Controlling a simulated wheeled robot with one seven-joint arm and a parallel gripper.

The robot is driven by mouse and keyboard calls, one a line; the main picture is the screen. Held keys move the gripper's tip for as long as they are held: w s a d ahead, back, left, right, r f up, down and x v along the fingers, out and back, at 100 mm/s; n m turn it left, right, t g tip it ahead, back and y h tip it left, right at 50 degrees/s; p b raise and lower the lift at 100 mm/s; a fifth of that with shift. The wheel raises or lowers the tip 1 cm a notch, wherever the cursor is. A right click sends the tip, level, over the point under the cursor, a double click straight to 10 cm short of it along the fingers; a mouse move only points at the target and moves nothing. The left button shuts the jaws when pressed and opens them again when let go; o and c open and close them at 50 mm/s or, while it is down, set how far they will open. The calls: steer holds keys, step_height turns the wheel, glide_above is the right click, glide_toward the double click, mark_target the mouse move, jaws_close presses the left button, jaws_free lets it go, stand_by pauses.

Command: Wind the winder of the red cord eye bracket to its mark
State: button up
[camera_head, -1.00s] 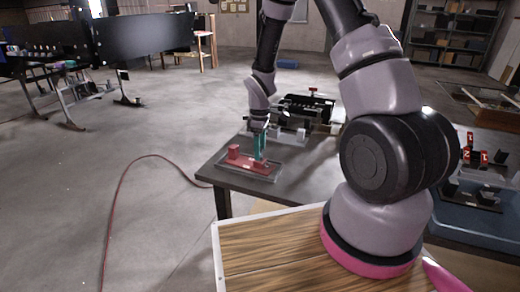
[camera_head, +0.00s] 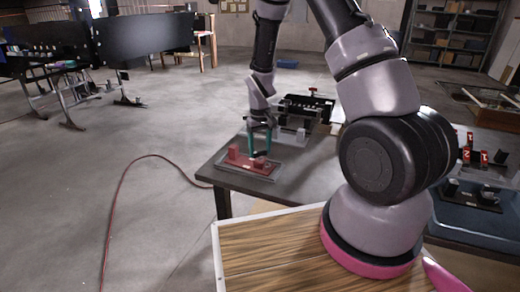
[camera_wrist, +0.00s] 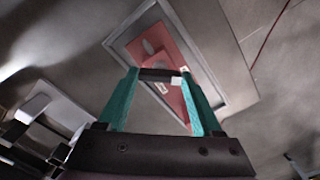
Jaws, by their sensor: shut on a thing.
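The red cord eye bracket (camera_head: 240,162) lies in a shallow grey tray (camera_head: 272,178) at the near left corner of the dark table. It has an upright red block at its left end. In the wrist view the red bracket (camera_wrist: 150,45) shows beyond my fingers, with a small pale label. My gripper (camera_head: 259,150) is over its right part, teal fingers pointing down. It is shut on a dark crossbar, seemingly the winder (camera_wrist: 160,74), which spans between the fingertips. A small white tab shows by the right fingertip. I cannot make out the mark.
Behind the bracket, a black device (camera_head: 305,106) stands on the dark table (camera_head: 310,165). At right, a blue tray (camera_head: 480,222) holds black parts and red number tags. A red cable (camera_head: 118,200) lies on the open floor at left.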

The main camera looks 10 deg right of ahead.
steer(key=shift+m, duration=0.6)
steer(key=o, duration=1.4)
step_height(320, 180, up, 11)
steer(key=shift+f, duration=0.1)
